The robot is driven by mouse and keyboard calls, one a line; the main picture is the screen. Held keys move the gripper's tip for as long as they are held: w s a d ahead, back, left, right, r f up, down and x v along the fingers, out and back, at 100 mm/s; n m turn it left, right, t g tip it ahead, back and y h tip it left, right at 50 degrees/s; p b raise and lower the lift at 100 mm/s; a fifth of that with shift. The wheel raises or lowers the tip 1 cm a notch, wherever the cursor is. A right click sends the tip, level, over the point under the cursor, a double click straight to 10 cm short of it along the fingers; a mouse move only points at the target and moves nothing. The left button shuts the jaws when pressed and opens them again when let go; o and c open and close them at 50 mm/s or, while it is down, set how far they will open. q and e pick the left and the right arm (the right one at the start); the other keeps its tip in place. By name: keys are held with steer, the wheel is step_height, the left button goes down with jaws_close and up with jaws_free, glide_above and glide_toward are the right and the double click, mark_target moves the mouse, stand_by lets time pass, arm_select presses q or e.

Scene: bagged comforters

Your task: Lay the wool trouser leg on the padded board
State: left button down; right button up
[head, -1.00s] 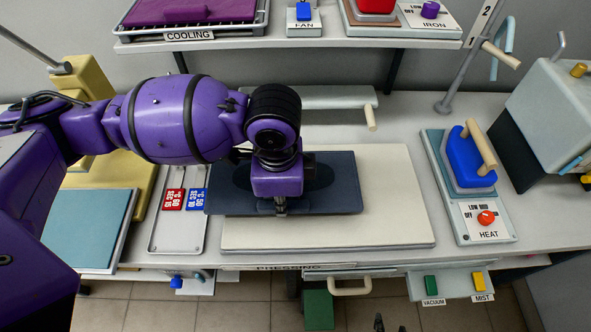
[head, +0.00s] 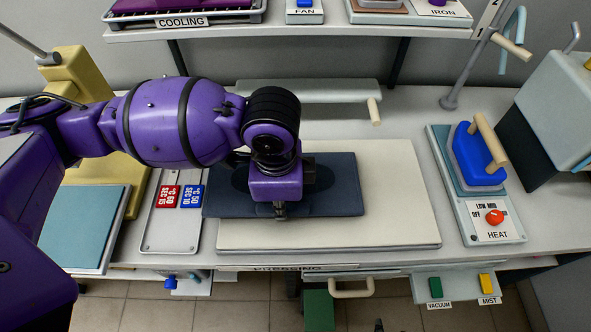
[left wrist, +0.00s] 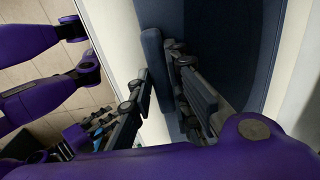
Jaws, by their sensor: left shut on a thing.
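The wool trouser leg (head: 338,184), a flat dark navy piece, lies over the left and middle part of the cream padded board (head: 405,215). My left gripper (head: 279,211) is at its near edge, pointing down. In the left wrist view my left gripper (left wrist: 160,95) is shut on a navy edge of the trouser leg (left wrist: 155,60), with the board's pale edge beside it. My left wrist hides the middle of the leg in the head view. A small dark tip at the bottom edge of the head view may be my right gripper (head: 379,326); its jaws cannot be made out.
A blue iron (head: 474,158) stands on the heat stand at right. A tray with red and blue tags (head: 169,230) and a teal pad (head: 85,225) are left of the board. Vacuum and mist buttons (head: 436,288) are below the counter's front edge. The board's right part is bare.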

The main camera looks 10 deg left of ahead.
arm_select(q)
steer(key=shift+f, duration=0.45)
steer(key=c, duration=1.6)
jaws_free()
steer(key=shift+o, duration=0.4)
arm_select(e)
steer(key=shift+w, duration=0.1)
arm_select(q)
steer(key=o, duration=0.6)
arm_select(e)
steer(key=shift+r, duration=0.1)
arm_select(q)
steer(key=shift+r+p, duration=0.5)
steer(key=shift+p, duration=0.05)
steer(key=shift+r+p, duration=1.35)
steer(key=shift+r, duration=0.2)
steer(key=shift+r+p, duration=1.1)
steer(key=shift+r, duration=0.35)
arm_select(e)
steer(key=w+r+t, duration=0.2)
steer(key=w+r, duration=0.5)
steer(key=r, duration=0.3)
